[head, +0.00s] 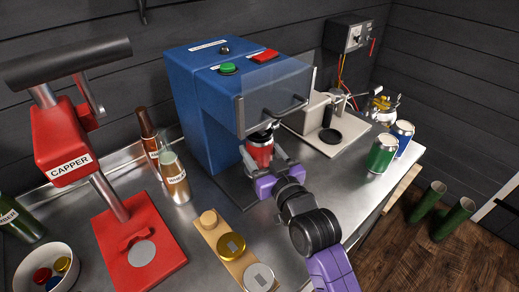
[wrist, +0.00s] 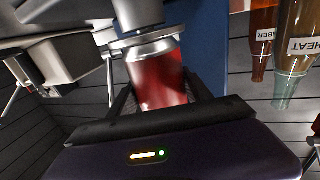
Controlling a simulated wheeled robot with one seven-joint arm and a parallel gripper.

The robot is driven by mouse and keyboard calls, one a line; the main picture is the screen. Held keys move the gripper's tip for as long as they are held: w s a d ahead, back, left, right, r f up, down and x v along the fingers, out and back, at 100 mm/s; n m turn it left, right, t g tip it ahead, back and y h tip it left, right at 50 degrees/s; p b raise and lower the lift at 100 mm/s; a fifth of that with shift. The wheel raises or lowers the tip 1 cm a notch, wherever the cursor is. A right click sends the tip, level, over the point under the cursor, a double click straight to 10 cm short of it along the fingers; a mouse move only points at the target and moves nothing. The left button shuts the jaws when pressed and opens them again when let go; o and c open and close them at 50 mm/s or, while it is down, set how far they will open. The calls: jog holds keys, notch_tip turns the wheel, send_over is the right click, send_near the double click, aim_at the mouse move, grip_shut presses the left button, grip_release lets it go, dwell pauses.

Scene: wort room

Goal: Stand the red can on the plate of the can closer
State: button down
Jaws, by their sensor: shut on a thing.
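The red can (head: 260,152) is held by my gripper (head: 263,164) under the head of the blue can closer (head: 205,110). In the wrist view the red can (wrist: 158,82) sits between both fingers, its silver top close under the closer's round metal head (wrist: 140,25). I cannot tell whether they touch. The can looks about upright in the head view. The plate of the closer is hidden behind my gripper and the can, so contact below the can cannot be judged. A clear guard (head: 275,85) is on the closer's front, above the can.
A red capper (head: 140,245) and bottles (head: 173,178) stand left. A wooden board with lids (head: 232,243) lies in front. A beige device (head: 310,130), a green can (head: 381,154) and a blue can (head: 403,136) stand right. The bench at right front is clear.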

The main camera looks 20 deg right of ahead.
aim_at(265, 160)
jog(key=shift+r, duration=0.1)
jog(key=shift+c, duration=1.9)
grip_release()
jog(key=shift+s, duration=0.25)
jog(key=s+b, duration=0.1)
jog(key=s, duration=0.5)
jog(key=shift+s+d, duration=0.1)
jog(key=shift+s, duration=0.5)
